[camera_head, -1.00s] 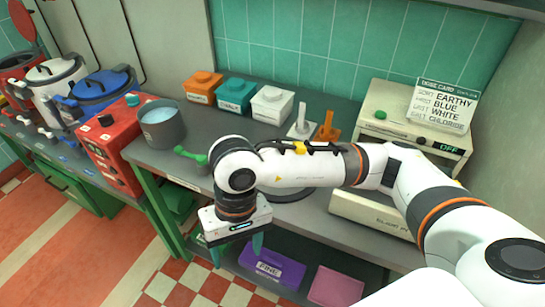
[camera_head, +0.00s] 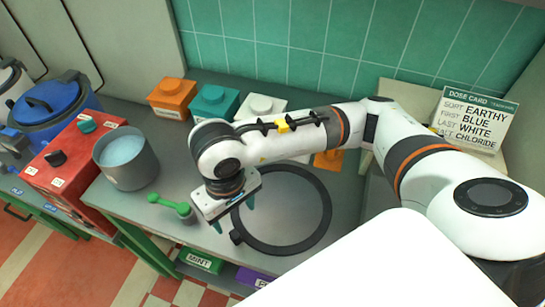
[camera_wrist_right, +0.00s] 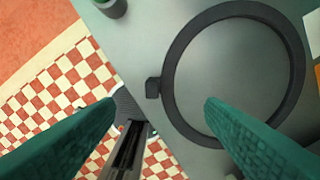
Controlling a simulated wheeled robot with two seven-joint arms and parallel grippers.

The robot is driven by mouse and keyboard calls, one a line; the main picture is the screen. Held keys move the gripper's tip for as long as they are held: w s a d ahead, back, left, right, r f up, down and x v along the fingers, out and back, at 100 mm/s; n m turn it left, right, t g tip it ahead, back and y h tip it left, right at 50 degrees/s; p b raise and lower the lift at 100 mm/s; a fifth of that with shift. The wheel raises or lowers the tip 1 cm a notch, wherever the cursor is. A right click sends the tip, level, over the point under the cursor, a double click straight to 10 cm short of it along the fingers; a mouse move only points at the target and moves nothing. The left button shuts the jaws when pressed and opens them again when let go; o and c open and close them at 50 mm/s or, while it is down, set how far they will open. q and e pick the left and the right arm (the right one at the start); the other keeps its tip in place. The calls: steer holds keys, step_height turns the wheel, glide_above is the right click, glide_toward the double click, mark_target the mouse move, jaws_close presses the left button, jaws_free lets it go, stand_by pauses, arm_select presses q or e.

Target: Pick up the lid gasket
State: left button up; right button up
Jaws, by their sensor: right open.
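The lid gasket (camera_head: 327,207) is a dark flat ring with a small tab, lying on the grey worktop. In the right wrist view, the gasket (camera_wrist_right: 170,78) fills the upper right and its tab points left. My right gripper (camera_head: 234,216) has green fingers and is above the ring's left side, near the tab. In the wrist view, the fingers of my right gripper (camera_wrist_right: 160,106) stand wide apart with nothing between them; the right finger overlaps the ring's lower part. The exact height above the gasket cannot be told. My left gripper is out of view.
A grey pot (camera_head: 126,172) and a green-handled scoop (camera_head: 172,206) stand left of the gasket. Orange (camera_head: 172,97), teal (camera_head: 214,103) and white boxes (camera_head: 262,106) line the back. A dose card (camera_head: 475,120) stands at right. The worktop's front edge is close to the gasket.

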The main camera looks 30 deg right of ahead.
mark_target(243, 240)
step_height(243, 240, down, 4)
steer(key=shift+s+p, duration=0.1)
steer(key=shift+p, duration=0.35)
steer(key=shift+f, duration=0.55)
steer(key=f, duration=0.1)
steer(key=f+p, duration=0.1)
steer(key=f, duration=0.1)
steer(key=f+p, duration=0.1)
steer(key=shift+s+d+f, duration=0.1)
steer(key=shift+s+f, duration=0.05)
steer(key=shift+s, duration=0.2)
steer(key=shift+w+f, duration=0.1)
steer(key=shift+f, duration=0.15)
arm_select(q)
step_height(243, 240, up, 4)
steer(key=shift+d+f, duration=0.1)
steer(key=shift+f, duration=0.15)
arm_select(e)
steer(key=c, duration=1.2)
steer(key=shift+r, duration=0.1)
